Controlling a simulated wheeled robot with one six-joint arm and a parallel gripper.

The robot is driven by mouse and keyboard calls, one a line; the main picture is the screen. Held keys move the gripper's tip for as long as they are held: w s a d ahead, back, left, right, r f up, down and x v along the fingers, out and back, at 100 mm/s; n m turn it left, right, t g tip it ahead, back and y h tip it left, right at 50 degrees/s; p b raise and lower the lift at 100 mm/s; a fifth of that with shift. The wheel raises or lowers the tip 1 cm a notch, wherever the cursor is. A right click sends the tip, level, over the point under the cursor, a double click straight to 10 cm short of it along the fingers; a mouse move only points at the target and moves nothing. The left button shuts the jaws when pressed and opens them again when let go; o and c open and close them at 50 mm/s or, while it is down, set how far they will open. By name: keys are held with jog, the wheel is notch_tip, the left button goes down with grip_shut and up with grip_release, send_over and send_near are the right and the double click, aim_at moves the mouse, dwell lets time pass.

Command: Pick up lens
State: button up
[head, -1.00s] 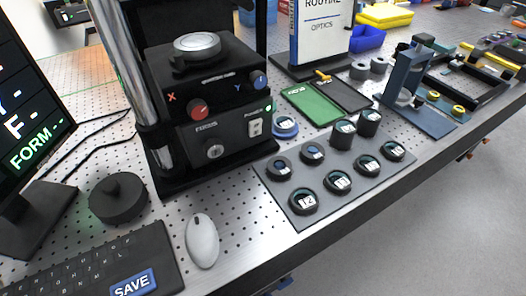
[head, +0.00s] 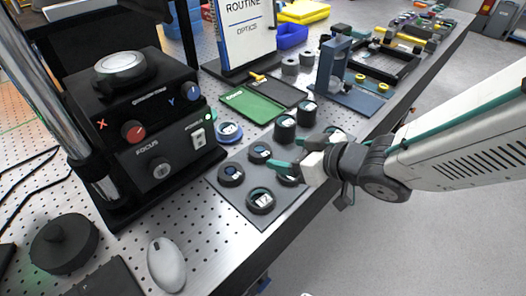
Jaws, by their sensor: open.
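Several black-ringed lenses sit on a dark grey mat (head: 287,212) on the perforated bench. One lens (head: 261,201) lies at the front of the mat, another (head: 231,175) at the left, and another (head: 260,153) behind them. A further lens (head: 290,180) is partly hidden under my gripper. Two taller black cylinders (head: 285,128) (head: 307,112) stand at the back of the mat. My gripper (head: 296,151), with teal fingertips, is open and reaches in from the right over the mat's right side. I see nothing held between its fingers. I cannot tell its height above the lenses.
The black interferometer (head: 150,125) stands left of the mat. A blue ring part (head: 229,132) and a green pad (head: 250,105) lie behind it. A blue stand (head: 335,75) is at the back right. A mouse (head: 166,264) and black knob-topped disc (head: 64,243) are front left.

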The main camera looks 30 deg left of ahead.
aim_at(265, 153)
jog(key=x, duration=0.4)
jog(key=s+x, duration=0.1)
jog(key=x, duration=0.1)
jog(key=shift+a+f, duration=0.25)
jog(key=shift+f, duration=0.15)
jog(key=shift+w+a+f, duration=0.15)
jog(key=shift+a+f, duration=0.05)
jog(key=shift+a, duration=0.25)
jog(key=c, duration=1.1)
